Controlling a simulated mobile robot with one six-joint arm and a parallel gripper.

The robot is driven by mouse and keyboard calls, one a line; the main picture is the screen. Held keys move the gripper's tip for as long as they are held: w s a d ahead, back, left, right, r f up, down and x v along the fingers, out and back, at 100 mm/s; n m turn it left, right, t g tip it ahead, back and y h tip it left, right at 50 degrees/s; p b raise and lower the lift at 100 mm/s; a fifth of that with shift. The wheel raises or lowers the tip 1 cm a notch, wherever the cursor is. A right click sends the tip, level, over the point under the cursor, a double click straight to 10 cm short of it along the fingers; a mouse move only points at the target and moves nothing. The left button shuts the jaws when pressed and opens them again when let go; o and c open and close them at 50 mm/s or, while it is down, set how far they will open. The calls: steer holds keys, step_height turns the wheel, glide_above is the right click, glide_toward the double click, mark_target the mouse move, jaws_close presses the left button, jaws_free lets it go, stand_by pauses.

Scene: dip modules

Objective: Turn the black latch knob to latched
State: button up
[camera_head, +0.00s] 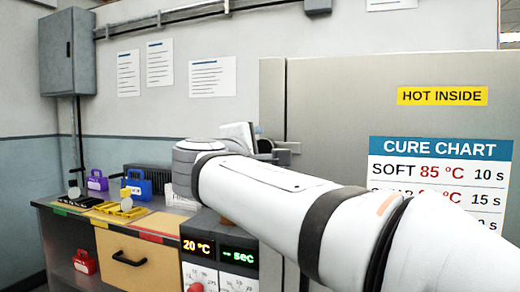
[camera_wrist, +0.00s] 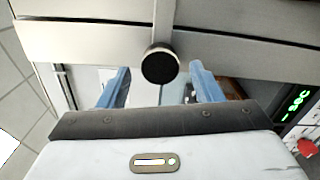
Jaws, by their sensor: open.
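The black latch knob (camera_wrist: 160,65) is a round dark disc at the upper middle of the wrist view. It sits at the lower end of a narrow grey bar (camera_wrist: 165,22) that stands upright in that picture. My gripper (camera_wrist: 159,70) is open, with one blue-grey finger on each side of the knob and a gap on both sides. I cannot tell whether the fingertips reach the knob's depth. In the head view my gripper (camera_head: 284,152) is by the left part of the large grey cabinet door (camera_head: 340,105).
A control panel with a 20 °C display (camera_head: 198,246) stands below my arm. Its red knob (camera_wrist: 307,147) shows at the wrist view's right edge.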

steer(key=v, duration=0.5)
steer(key=shift+s+a, duration=0.1)
steer(key=shift+s, duration=0.05)
steer(key=s+d+f+m+g+p, duration=0.3)
steer(key=d+f+m+g+p, duration=0.3)
steer(key=d+f+g+p, duration=0.7)
steer(key=s+d+f+m+y+p, duration=0.2)
steer(key=s+f+m+y+p, duration=0.1)
steer(key=s, duration=0.4)
steer(key=s+d+f+m+g+y+p, duration=0.1)
steer(key=s+d+f+m+y+p, duration=0.2)
steer(key=s+m, duration=0.4)
step_height(320, 180, down, 2)
steer(key=shift+s+d+f+p, duration=0.2)
steer(key=shift+s+f+p, duration=0.05)
steer(key=shift+s+p, duration=0.3)
